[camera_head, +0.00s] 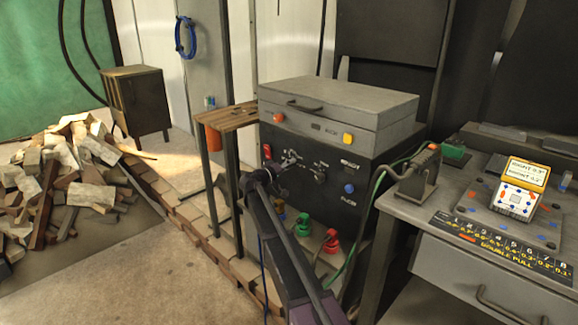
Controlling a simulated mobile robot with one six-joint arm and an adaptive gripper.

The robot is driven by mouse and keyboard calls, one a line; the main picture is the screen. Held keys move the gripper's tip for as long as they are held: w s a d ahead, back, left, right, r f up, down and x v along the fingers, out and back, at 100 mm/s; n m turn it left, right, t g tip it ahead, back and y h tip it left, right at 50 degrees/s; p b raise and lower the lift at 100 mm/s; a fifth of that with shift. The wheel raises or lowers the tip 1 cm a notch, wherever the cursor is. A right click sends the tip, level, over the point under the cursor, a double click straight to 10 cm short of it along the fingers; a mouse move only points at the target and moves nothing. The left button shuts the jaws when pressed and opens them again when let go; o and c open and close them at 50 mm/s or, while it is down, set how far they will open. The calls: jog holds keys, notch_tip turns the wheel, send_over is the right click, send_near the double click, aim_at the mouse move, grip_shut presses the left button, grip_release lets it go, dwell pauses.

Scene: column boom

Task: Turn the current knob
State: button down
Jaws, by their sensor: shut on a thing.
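The dark welding machine (340,205) stands in the middle, with knobs and small labels on its front panel. My gripper (285,165) is at the left part of that panel, shut on a knob (291,156), which I take to be the current knob. The gripper hides much of it, and its label is not readable. My arm reaches up to the panel from the bottom of the view. Another dark knob (320,167) is on the panel just right of my gripper.
A grey lidded box (340,95) sits on top of the machine. A narrow wooden stand (232,118) is close on the left. Green and red connectors (331,241) stick out below. A metal workbench (450,265) with a torch in a holder (420,175) is at the right.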

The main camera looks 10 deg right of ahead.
jog(key=shift+w, duration=0.15)
jog(key=shift+c, duration=1.3)
grip_release()
jog(key=v, duration=0.7)
jog(key=shift+s+a, duration=0.2)
